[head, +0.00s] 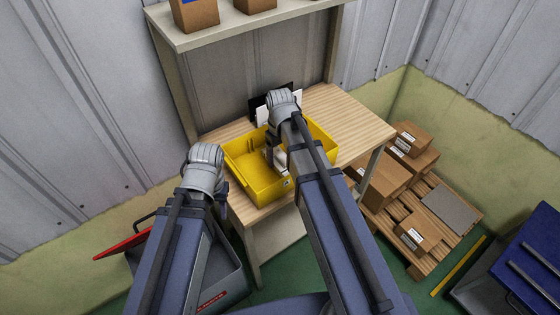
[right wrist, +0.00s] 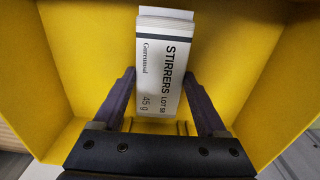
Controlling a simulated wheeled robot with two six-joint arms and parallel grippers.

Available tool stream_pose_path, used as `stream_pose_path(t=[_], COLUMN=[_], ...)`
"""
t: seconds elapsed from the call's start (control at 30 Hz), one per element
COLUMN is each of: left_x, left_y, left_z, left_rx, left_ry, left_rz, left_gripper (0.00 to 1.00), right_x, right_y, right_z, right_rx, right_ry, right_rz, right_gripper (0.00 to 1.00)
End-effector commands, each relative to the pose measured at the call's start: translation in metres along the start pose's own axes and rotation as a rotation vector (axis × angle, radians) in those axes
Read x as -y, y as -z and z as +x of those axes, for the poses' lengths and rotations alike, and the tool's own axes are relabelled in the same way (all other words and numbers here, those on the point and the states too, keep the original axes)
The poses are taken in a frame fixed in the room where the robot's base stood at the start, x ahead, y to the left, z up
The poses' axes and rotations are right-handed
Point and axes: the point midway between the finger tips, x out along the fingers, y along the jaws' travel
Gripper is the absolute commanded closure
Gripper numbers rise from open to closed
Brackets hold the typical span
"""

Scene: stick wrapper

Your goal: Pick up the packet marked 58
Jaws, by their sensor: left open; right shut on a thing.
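The packet (right wrist: 164,62) is white with dark bands, upright in the right wrist view, and printed "STIRRERS LOT 58" and "45 g". My right gripper (right wrist: 160,90) is shut on it, one dark finger at each side. The packet is inside the yellow bin (head: 245,160), which stands on the wooden table (head: 345,118). In the head view my right arm reaches over the bin and hides part of it. My left gripper (head: 205,172) is left of the bin near the table's front left corner; it is open, its fingers mostly hidden by the arm.
A black and white object stands behind the bin, partly hidden by my right arm. A shelf (head: 240,22) with boxes is above the table. Cartons (head: 412,138) lie on a pallet at the right. The table's right side is clear.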

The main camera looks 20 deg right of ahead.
Motion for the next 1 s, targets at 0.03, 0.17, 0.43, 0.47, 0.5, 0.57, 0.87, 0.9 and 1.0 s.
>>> stream_pose_path(t=[0.03,0.17,0.43,0.47,0.5,0.57,0.87,0.9,1.0], left_x=[0.0,0.0,0.0,0.0,0.0,0.0,0.001,0.002,0.003], left_y=[0.0,0.0,0.0,0.0,0.0,0.0,-0.001,-0.001,-0.002], left_z=[0.0,0.0,0.0,0.0,0.0,0.0,-0.013,-0.017,-0.03], left_rx=[0.0,0.0,0.0,0.0,0.0,0.0,0.0,0.0,0.0], left_ry=[0.0,0.0,0.0,0.0,0.0,0.0,0.0,0.0,0.0], left_rz=[0.0,0.0,0.0,0.0,0.0,0.0,0.0,0.0,0.0], left_gripper=[0.55,0.55,0.55,0.55,0.55,0.55,0.55,0.55,0.55], right_x=[0.0,0.0,0.0,0.0,0.0,0.0,0.0,0.0,0.0], right_y=[0.0,0.0,0.0,0.0,0.0,0.0,0.0,0.0,0.0], right_z=[0.0,0.0,0.0,0.0,0.0,0.0,-0.013,-0.018,-0.03], right_rx=[0.0,0.0,0.0,0.0,0.0,0.0,0.0,0.0,0.0], right_ry=[0.0,0.0,0.0,0.0,0.0,0.0,0.0,0.0,0.0], right_rz=[0.0,0.0,0.0,0.0,0.0,0.0,0.0,0.0,0.0], right_gripper=[0.42,0.56,0.81,0.81,0.81,0.81,0.81,0.81,0.81])
